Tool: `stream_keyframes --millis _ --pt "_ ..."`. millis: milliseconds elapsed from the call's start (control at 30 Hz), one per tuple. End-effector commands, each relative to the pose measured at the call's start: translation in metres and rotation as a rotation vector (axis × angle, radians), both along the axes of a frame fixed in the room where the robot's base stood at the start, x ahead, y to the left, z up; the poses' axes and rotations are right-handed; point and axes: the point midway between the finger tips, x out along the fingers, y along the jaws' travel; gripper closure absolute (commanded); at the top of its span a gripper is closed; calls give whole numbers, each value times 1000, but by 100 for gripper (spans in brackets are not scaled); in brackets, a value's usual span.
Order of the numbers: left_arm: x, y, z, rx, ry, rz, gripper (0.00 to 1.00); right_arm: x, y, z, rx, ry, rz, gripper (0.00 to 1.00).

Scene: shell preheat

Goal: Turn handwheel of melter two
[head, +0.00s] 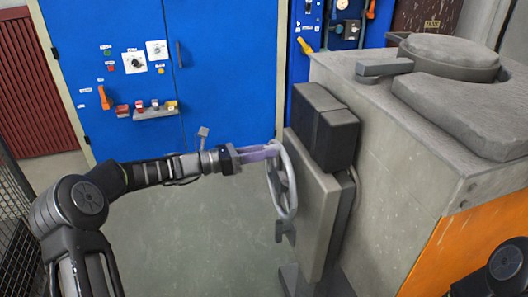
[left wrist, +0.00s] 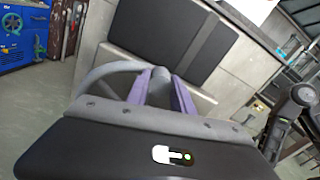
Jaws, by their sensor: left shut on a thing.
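The grey handwheel (head: 289,188) stands upright on the side of the melter's mounting plate (head: 318,196). My left gripper (head: 272,150) reaches in from the left and its purple fingers are shut on the upper rim of the wheel. In the left wrist view the purple fingers (left wrist: 161,92) close around the wheel's rim, and a curved part of the handwheel (left wrist: 105,74) shows to the left of them. The melter (head: 400,150) is a large grey block with a round lid on top. My right gripper is not in view.
A dark box (head: 320,125) sits just above and behind the wheel, close to my fingers. A blue cabinet (head: 215,60) with switches and a small shelf stands at the back. A wire mesh fence (head: 18,215) is at the left. The floor (head: 200,245) below my left arm is clear.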

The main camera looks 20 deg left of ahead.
Motion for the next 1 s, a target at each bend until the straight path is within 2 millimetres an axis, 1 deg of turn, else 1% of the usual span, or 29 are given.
stream_keyframes --millis 33,133,1000 --pt "0 0 0 0 0 1 93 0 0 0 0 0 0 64" --pt "0 0 0 0 0 1 100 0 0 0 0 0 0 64" --pt "0 0 0 0 0 1 100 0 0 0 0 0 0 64"
